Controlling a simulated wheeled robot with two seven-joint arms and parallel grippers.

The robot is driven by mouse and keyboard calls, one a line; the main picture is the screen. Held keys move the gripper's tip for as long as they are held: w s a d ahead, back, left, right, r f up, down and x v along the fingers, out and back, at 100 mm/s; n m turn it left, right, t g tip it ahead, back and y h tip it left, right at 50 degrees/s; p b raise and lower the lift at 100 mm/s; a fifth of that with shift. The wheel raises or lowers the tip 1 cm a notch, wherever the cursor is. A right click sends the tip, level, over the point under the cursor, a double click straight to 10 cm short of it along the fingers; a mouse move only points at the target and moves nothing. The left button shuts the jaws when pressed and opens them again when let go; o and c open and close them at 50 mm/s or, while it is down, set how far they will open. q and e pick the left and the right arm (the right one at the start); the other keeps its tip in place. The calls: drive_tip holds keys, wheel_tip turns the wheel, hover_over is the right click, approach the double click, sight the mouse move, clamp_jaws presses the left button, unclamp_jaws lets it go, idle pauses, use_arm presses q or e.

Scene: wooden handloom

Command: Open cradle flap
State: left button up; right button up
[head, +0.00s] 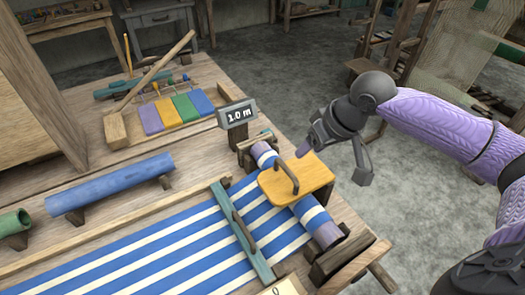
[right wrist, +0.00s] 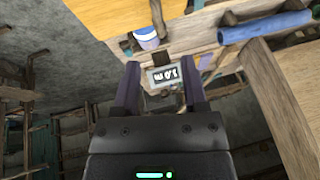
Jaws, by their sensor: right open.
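The cradle flap appears as a yellow-orange wooden board (head: 311,181) with a dark curved handle (head: 286,172). It lies over the blue-and-white striped cloth roll (head: 318,224) at the loom's right end. My right gripper (head: 335,163) is open and empty, just beyond the flap's far right edge, above it or beside it; the exact gap is hard to tell. In the right wrist view its two fingers (right wrist: 162,78) stand wide apart, with the sign seen between them. My left gripper is not in view.
A teal bar (head: 243,232) crosses the striped cloth (head: 150,262). A wooden mallet (head: 150,85), coloured blocks (head: 170,110) and a blue tube (head: 110,186) lie left. Open floor (head: 290,80) lies beyond the table.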

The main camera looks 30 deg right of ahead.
sight(289, 170)
drive_tip(key=b+x, duration=0.3)
drive_tip(key=x, duration=0.6)
drive_tip(key=shift+f, duration=0.25)
drive_tip(key=c, duration=0.4)
clamp_jaws()
idle(0.6)
